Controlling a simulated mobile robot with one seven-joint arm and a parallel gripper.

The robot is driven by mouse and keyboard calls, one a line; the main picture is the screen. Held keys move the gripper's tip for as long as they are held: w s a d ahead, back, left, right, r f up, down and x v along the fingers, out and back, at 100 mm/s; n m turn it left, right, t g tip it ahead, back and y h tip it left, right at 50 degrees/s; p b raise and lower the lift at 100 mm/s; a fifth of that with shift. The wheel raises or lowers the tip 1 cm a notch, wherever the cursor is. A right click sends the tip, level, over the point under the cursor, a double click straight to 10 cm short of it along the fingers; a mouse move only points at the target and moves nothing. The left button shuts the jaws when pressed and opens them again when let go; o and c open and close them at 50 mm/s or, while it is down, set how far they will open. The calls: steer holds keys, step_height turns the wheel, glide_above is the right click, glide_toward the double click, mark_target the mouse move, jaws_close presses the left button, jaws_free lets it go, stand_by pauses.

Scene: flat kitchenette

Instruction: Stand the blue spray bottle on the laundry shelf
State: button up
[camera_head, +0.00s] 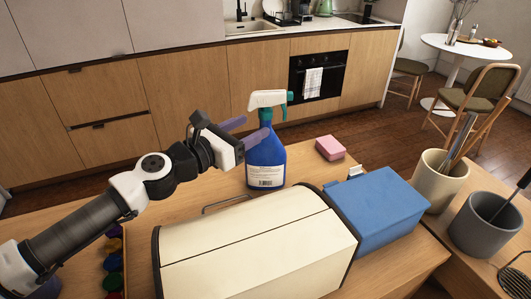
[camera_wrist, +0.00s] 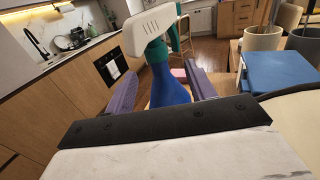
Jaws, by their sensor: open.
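The blue spray bottle (camera_head: 266,163) stands upright on the wooden table, with a white and teal spray head and a white label low on its front. My gripper (camera_head: 252,127) is at its left, with purple fingers spread at the height of the bottle's upper body and neck. In the wrist view the bottle (camera_wrist: 167,88) shows between the two fingers of my open gripper (camera_wrist: 162,70), its white nozzle pointing towards the camera. I cannot tell whether either finger touches it. I cannot make out a laundry shelf in either view.
A cream box (camera_head: 255,245) with a wire handle and a blue box (camera_head: 378,212) sit in front of the bottle. A pink sponge (camera_head: 330,148) lies to its right. A beige utensil pot (camera_head: 438,180) and a grey pot (camera_head: 486,228) stand further right. Wooden cabinets (camera_head: 185,95) line the back.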

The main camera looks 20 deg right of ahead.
mark_target(261, 120)
steer(key=p+x, duration=0.2)
steer(key=x, duration=0.2)
steer(key=shift+w+d, duration=0.2)
jaws_close()
stand_by(1.2)
